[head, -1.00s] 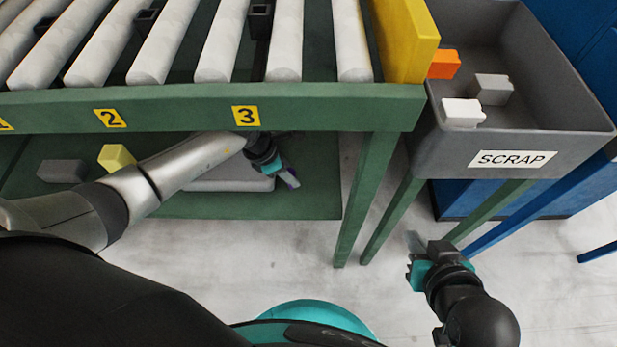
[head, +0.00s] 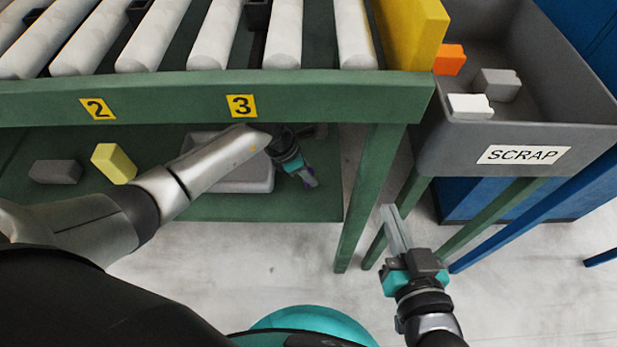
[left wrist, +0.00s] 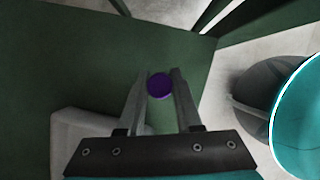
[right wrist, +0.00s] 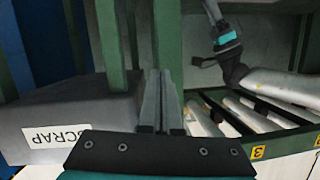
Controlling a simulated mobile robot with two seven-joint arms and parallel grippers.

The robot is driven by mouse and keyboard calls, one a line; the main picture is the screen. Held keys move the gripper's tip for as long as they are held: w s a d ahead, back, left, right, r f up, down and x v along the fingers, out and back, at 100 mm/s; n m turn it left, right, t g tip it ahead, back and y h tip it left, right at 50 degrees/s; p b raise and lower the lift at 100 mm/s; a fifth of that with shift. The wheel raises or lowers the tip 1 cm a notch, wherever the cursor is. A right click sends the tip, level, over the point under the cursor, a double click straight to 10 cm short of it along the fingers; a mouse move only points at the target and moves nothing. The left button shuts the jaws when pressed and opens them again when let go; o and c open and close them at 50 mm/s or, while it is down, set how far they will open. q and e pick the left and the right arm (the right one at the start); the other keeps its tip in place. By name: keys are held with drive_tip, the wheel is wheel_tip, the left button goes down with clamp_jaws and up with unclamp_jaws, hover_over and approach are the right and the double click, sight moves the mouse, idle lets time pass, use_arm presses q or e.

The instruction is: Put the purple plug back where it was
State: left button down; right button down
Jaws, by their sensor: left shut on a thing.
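The purple plug (head: 310,181) is between the fingers of my left gripper (head: 304,174), below the conveyor frame and above the lower green shelf. In the left wrist view the plug (left wrist: 160,86) shows as a round purple end between the two fingertips. My right gripper (head: 392,222) is over the floor in front of the table leg. In the right wrist view its fingers (right wrist: 160,75) lie close together with nothing visible between them. The place the plug came from cannot be told from these frames.
A grey tray (head: 240,187), a yellow block (head: 113,164) and a grey block (head: 56,172) rest on the lower shelf (head: 205,207). The scrap bin (head: 580,138) at right holds orange, grey and white pieces.

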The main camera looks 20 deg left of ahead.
use_arm(q)
drive_tip(key=shift+f+b, duration=0.3)
drive_tip(key=shift+f, duration=0.55)
use_arm(e)
drive_tip(key=shift+s+a+r+m+t+y, duration=0.2)
drive_tip(key=shift+s+a+r+t, duration=0.15)
drive_tip(key=shift+t, duration=0.25)
drive_tip(key=shift+s+a+r+m+t+y, duration=0.1)
drive_tip(key=shift+s+a+r+t+y, duration=0.1)
drive_tip(key=shift+r+t, duration=0.35)
drive_tip(key=shift+f, duration=0.1)
use_arm(q)
drive_tip(key=c, duration=0.6)
unclamp_jaws()
drive_tip(key=shift+f, duration=0.1)
use_arm(e)
drive_tip(key=shift+w, duration=0.1)
